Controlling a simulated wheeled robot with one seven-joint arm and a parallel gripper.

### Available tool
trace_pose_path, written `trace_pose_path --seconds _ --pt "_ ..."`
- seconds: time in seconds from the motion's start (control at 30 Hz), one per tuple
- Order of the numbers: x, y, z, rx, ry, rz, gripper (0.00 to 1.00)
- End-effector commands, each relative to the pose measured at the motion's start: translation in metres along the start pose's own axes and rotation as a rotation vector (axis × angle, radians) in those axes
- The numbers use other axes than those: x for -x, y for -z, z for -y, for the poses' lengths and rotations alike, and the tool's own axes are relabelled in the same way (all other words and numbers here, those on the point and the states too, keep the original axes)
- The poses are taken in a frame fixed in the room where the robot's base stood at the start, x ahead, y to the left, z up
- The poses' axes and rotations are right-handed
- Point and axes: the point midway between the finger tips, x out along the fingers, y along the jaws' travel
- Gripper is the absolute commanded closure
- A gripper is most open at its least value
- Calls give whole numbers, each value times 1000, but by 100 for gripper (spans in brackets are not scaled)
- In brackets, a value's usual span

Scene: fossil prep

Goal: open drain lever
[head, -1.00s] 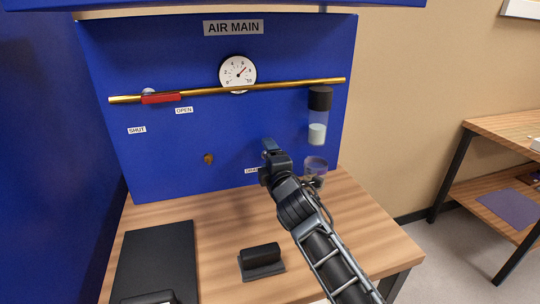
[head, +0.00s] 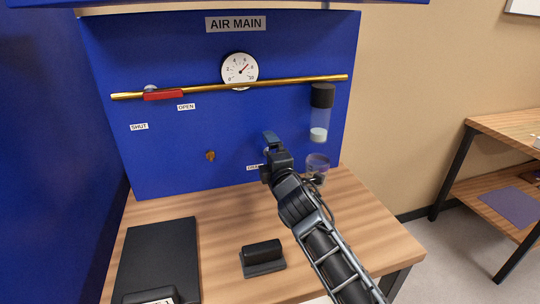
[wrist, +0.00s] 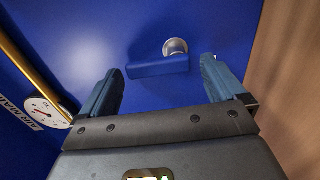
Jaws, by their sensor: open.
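The drain lever (wrist: 158,66) is a flat blue bar on a round pale hub (wrist: 175,47) on the blue panel. My gripper (wrist: 160,82) is open in the wrist view, one finger on each side of the lever and a little short of it, with gaps on both sides. In the head view my gripper (head: 272,150) is at the panel's lower right and partly covers the drain label (head: 254,168). The lever cannot be told apart from a blue finger there. A clear bowl (head: 320,120) with a black cap holds shallow pale liquid at its bottom.
A clear cup (head: 317,166) stands below the bowl, close beside my gripper. A black block (head: 263,256) and dark mat (head: 160,250) lie on the bench.

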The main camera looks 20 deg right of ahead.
Motion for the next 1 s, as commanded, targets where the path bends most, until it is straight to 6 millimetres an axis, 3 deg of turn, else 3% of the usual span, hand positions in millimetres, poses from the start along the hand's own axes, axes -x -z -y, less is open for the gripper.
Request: trace_pose_path --seconds 0.17,0.6,1.0 --pt "8 -1 0 -1 1 1 3" --pt "69 0 1 -2 1 0 3" --pt "78 0 0 0 0 0 3"
